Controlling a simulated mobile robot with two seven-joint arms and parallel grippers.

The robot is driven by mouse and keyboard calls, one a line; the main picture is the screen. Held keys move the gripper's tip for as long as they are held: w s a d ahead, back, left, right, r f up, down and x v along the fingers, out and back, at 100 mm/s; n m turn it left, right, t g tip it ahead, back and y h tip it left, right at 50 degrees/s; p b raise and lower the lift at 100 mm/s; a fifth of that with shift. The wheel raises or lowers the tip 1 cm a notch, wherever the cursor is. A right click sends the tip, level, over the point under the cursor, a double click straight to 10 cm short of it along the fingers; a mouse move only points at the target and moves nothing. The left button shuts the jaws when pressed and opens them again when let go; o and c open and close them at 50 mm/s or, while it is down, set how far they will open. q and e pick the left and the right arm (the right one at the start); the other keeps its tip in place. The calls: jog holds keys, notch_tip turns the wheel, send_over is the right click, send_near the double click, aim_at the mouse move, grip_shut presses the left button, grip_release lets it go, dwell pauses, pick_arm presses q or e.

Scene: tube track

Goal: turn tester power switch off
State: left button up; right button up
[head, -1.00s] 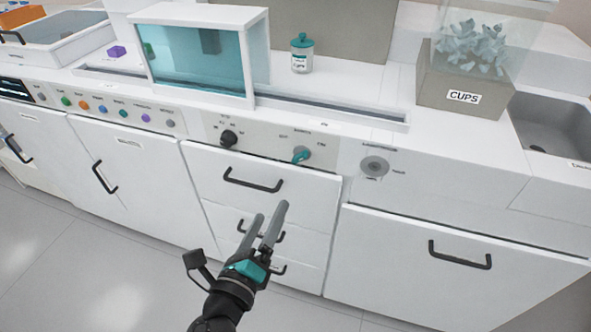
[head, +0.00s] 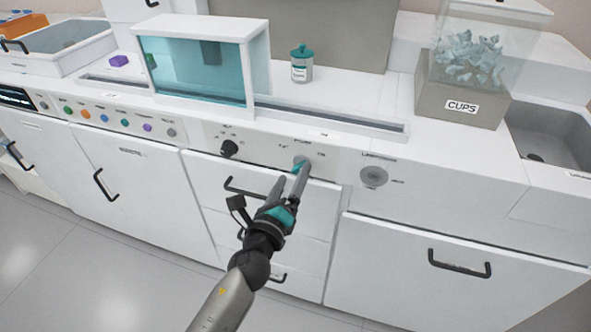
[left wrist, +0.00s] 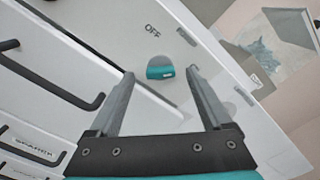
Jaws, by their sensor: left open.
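The tester power switch is a small teal lever on a round grey base, set in the white front panel. In the left wrist view the teal lever (left wrist: 160,72) shows between my fingers, with the word OFF printed above and to its left. In the head view the switch (head: 297,166) is partly hidden by my fingers. My left gripper (head: 291,175) is open in front of it, and its fingertips reach up to the panel. I cannot tell whether they touch the lever. My right gripper is not in view.
A black knob (head: 229,148) is left of the switch and a round grey dial (head: 374,177) is right of it. Below are drawers with black handles (head: 256,190). A teal-lidded jar (head: 301,63) and a box labelled CUPS (head: 462,106) stand on the counter.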

aim_at(300, 166)
pick_arm(q)
jog(key=shift+x, duration=1.45)
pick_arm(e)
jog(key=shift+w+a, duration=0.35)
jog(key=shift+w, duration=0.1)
pick_arm(q)
jog(key=shift+c, duration=0.4)
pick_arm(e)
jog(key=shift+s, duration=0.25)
pick_arm(q)
grip_shut()
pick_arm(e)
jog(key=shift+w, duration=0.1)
